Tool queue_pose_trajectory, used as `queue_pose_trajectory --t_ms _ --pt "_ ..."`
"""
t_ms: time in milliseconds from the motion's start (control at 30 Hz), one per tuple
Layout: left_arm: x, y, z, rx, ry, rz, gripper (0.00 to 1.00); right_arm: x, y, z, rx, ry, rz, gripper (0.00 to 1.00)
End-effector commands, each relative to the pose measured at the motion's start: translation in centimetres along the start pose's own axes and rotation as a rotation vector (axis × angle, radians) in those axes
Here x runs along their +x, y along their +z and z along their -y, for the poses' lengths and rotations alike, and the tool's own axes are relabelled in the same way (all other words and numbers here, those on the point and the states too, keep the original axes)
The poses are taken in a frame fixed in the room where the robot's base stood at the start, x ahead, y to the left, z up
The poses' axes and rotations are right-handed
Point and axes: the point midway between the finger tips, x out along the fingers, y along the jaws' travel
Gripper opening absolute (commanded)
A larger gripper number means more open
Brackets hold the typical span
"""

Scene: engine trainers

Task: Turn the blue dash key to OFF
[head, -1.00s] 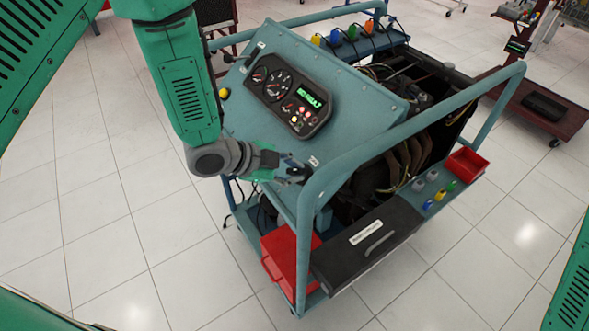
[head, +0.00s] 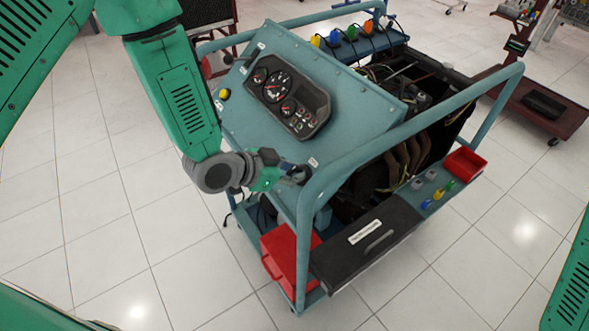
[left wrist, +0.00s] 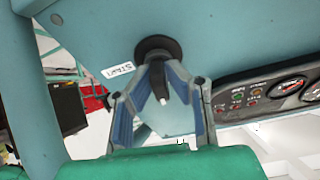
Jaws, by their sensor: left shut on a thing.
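The sloped blue-green dash panel (head: 240,120) is on the engine trainer. In the left wrist view the key (left wrist: 160,84) looks dark, not blue, and stands in a round black switch (left wrist: 157,47). A white START label (left wrist: 118,69) is beside the switch. My left gripper (head: 296,173) is at the panel's lower right corner and hides the key in the head view. In the left wrist view my left gripper (left wrist: 161,76) is shut on the key, its blue-padded fingers on both sides. My right gripper is not in view.
The gauge cluster (head: 288,98) has a dark display. A blue-green frame rail (head: 345,160) runs close to the right of my left gripper. A red bin (head: 288,258) and a black drawer box (head: 365,245) are below. The floor at left is clear.

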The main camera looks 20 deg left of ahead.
Motion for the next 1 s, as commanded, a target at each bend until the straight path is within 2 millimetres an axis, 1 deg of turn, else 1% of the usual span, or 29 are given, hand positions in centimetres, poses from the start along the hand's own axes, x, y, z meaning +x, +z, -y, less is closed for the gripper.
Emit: queue_pose_trajectory --t_ms 100,300,833,900,933,1000 --pt "-0.04 -0.03 0.12 -0.062 -0.017 -0.001 0.0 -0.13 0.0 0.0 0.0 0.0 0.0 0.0" --pt "-0.01 -0.04 0.09 -0.125 -0.031 -0.002 0.0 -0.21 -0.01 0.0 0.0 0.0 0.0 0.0" --pt "0.0 -0.06 0.15 -0.151 -0.038 -0.002 0.0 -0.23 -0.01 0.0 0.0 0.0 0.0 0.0" --pt "0.0 -0.07 0.15 -0.151 -0.038 -0.003 0.29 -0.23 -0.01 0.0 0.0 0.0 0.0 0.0" --pt "0.0 -0.07 0.15 -0.151 -0.038 -0.002 0.31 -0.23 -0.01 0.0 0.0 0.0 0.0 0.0" --pt "0.0 -0.06 0.13 -0.15 -0.037 -0.002 0.31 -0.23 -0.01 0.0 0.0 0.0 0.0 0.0"
